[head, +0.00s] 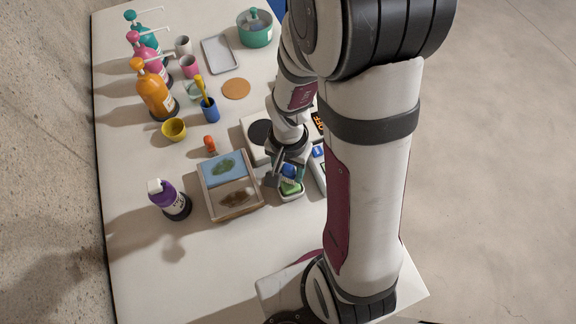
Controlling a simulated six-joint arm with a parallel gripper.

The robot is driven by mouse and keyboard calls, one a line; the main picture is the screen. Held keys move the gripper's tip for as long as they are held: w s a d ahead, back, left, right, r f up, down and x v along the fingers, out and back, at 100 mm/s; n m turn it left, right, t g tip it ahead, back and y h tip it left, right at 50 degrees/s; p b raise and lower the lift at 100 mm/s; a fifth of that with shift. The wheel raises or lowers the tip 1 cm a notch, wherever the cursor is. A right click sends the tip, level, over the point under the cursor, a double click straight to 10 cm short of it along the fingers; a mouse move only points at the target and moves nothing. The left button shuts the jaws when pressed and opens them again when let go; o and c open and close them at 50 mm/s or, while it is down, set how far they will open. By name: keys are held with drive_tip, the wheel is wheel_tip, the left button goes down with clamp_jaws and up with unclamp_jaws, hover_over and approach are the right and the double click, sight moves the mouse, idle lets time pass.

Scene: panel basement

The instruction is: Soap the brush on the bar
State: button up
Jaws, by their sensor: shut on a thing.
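My gripper (284,176) points down near the middle of the table and is shut on a small blue brush (289,171). The brush's lower end is right at a green soap bar (291,188). I cannot tell whether the two touch. The bar lies in a small pale dish (291,197). My gripper and the brush partly cover the bar and dish from above.
A wooden tray (236,213) with blue and brown halves stands just left of the dish. A purple bottle (172,198) stands farther left. A flat pale device (256,143) with a dark disc is behind my gripper. Pump bottles (154,92) and cups (210,112) stand at the back left. The front table is clear.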

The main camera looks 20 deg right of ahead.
sight(288, 166)
drive_tip(key=shift+f, duration=0.55)
idle(1.3)
drive_tip(key=shift+r, duration=3.55)
